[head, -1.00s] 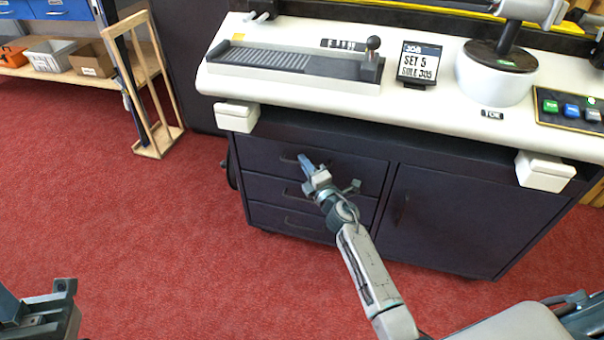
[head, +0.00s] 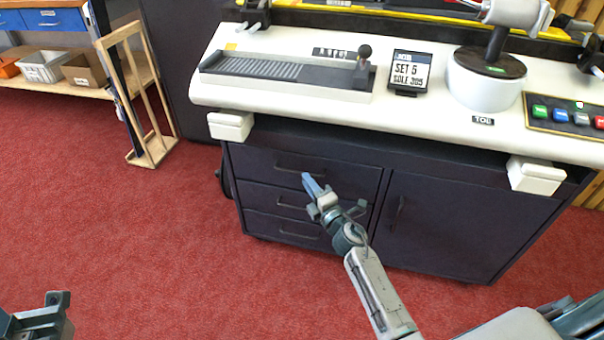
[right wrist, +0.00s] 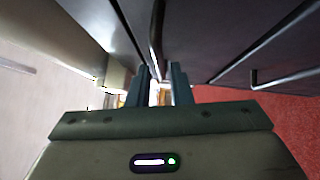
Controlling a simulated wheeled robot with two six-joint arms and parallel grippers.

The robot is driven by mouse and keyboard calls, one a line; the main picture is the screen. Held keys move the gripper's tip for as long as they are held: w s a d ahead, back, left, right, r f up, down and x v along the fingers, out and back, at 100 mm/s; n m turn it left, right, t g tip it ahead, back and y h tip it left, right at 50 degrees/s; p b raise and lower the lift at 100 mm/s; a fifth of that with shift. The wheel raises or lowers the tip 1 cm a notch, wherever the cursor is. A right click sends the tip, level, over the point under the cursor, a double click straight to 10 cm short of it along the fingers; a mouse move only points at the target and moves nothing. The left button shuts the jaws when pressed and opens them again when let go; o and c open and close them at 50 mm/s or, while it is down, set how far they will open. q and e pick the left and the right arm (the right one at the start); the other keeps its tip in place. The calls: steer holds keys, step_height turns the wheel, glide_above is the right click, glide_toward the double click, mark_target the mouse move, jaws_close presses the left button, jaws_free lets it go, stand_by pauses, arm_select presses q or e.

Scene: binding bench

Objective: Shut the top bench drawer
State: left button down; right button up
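The top bench drawer (head: 250,162) is the uppermost of three dark drawers at the left of the cabinet under the bench. Its front looks about level with the drawers below; I cannot tell whether a small gap remains. Its dark bar handle (head: 290,168) shows just above my right fingertips. My right gripper (head: 309,183) is in front of the drawer fronts. In the right wrist view my right gripper (right wrist: 161,84) has its fingers apart with nothing held, and a dark handle bar (right wrist: 156,38) lies ahead; contact is unclear. My left gripper (head: 45,312) is partly cut off at bottom left.
The white bench top (head: 425,107) overhangs the drawers, with a white block (head: 230,125) beneath its left end. A cabinet door (head: 455,225) is right of the drawers. A wooden rack (head: 150,145) stands at left. Red floor (head: 140,245) is clear in front.

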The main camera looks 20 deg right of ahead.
steer(key=v, duration=0.5)
steer(key=shift+s, duration=0.4)
